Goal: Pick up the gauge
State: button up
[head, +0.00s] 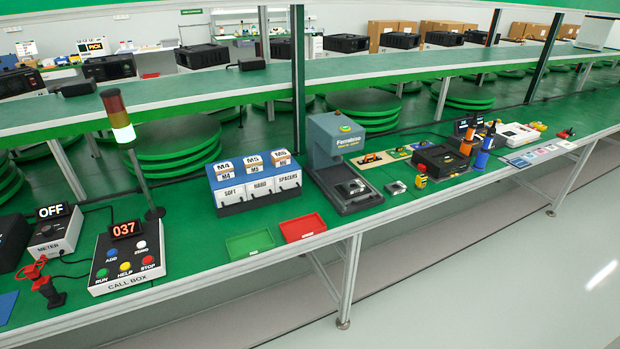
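I cannot tell for certain which thing is the gauge. Several small items lie right of the grey press (335,150) on the green bench. A small grey metal block (396,187) lies just right of the press base. A yellow and black item with a red top (421,181) stands to its right. A beige board (380,172) behind them carries small orange and black parts. A small red and black item (566,133) lies at the far right. My gripper is not in view.
Left of the press are labelled bins (255,185), a green tray (250,244) and a red tray (302,227). A call box (127,257) with a light tower (120,118) and a meter (55,232) stand further left. The floor in front is clear.

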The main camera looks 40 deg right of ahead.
aim_at(420, 181)
jog(key=z, duration=1.4)
